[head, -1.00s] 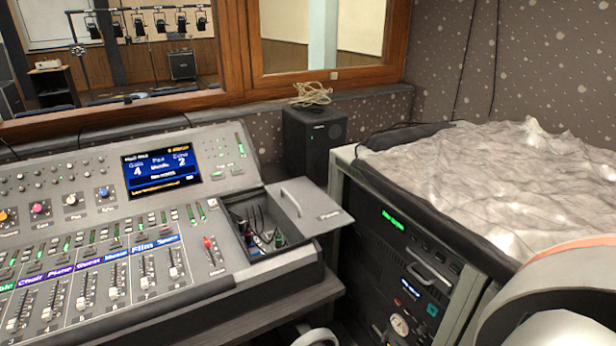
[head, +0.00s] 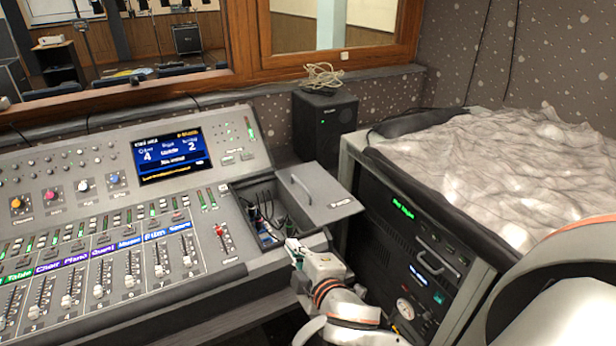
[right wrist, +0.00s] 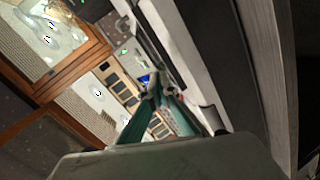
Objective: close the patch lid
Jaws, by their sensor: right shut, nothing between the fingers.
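The patch lid (head: 318,196) is a grey flap with a bar handle (head: 300,188). It stands open, swung out to the right of the patch compartment (head: 236,193) at the right end of the mixing console. Cables and plugs show inside the compartment. My right gripper (head: 293,247) is at the front edge of the compartment, below the lid in the head view, and it is shut and empty. Its fingers also show in the right wrist view (right wrist: 150,92). I cannot tell whether it touches the console. My left gripper is not in view.
The console's faders (head: 100,275) and screen (head: 168,156) lie left of the compartment. A black speaker (head: 322,125) stands behind the lid. An equipment rack (head: 400,250), with a grey crumpled cover (head: 490,170) on top, stands close on the right.

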